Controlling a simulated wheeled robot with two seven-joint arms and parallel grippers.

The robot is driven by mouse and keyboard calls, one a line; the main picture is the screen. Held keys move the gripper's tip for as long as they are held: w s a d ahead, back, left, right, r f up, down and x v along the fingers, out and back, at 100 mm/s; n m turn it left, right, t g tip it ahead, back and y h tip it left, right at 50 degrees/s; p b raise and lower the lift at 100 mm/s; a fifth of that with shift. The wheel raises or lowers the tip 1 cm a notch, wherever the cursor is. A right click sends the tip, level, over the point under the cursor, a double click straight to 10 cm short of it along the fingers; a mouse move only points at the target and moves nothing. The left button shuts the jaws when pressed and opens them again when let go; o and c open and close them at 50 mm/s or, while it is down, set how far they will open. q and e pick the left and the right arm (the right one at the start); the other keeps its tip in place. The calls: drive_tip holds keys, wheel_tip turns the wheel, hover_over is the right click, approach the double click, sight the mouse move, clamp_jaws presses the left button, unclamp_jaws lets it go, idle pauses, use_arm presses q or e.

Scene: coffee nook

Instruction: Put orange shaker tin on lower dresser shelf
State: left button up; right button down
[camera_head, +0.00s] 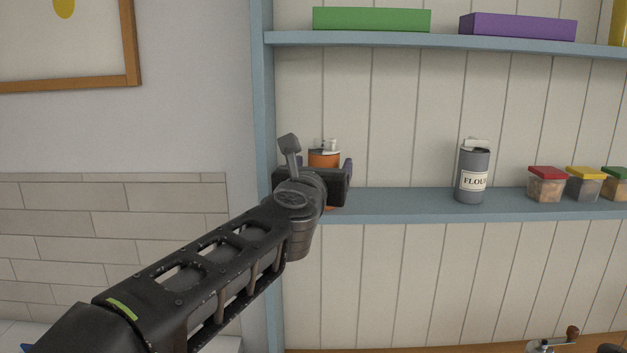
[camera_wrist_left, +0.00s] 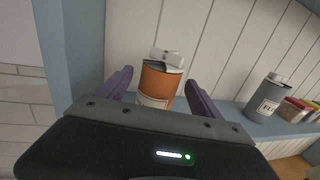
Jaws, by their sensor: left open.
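The orange shaker tin (camera_head: 324,158) has a pale top and stands at the left end of the lower dresser shelf (camera_head: 400,204). In the head view my left gripper (camera_head: 322,180) hides most of it. In the left wrist view the orange tin (camera_wrist_left: 158,82) stands upright between the two fingers of my left gripper (camera_wrist_left: 160,88), with a gap on each side. My left gripper is open around it. The tin's base is hidden behind the gripper body in the wrist view.
A grey flour tin (camera_head: 473,172) stands mid-shelf. Several small containers with red (camera_head: 546,184), yellow and green lids stand to its right. The upper shelf (camera_head: 440,41) holds a green box (camera_head: 371,19) and a purple box (camera_head: 517,27). A blue upright (camera_head: 262,110) borders the shelf's left end.

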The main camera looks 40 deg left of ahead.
use_arm(q)
drive_tip(key=v, duration=1)
